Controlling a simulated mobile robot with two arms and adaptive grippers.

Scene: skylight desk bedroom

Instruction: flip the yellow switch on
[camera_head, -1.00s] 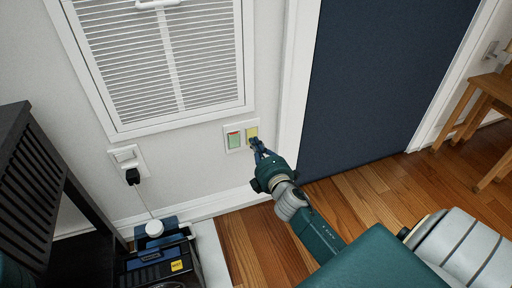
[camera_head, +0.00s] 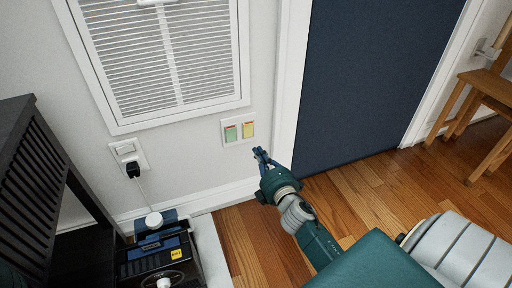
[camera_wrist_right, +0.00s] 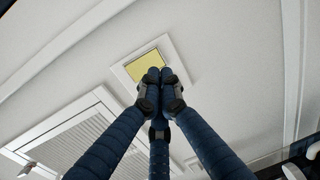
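The yellow switch (camera_head: 249,130) sits on the right side of a white wall plate, beside a green switch (camera_head: 231,133). Both show a thin reddish strip along the top in the head view. In the right wrist view the yellow switch (camera_wrist_right: 149,63) is just beyond my fingertips, which overlap its lower edge in the picture. My right gripper (camera_head: 261,152) is below and to the right of the plate, with a gap in the head view. Its fingers are together and empty in the wrist view (camera_wrist_right: 160,75). My left gripper is not in view.
A white louvred panel (camera_head: 160,60) is above the plate. A dark blue door (camera_head: 375,80) with a white frame stands to the right. Another socket plate (camera_head: 128,150) with a black plug, a dark slatted unit (camera_head: 35,180) and a black machine (camera_head: 160,262) are at left.

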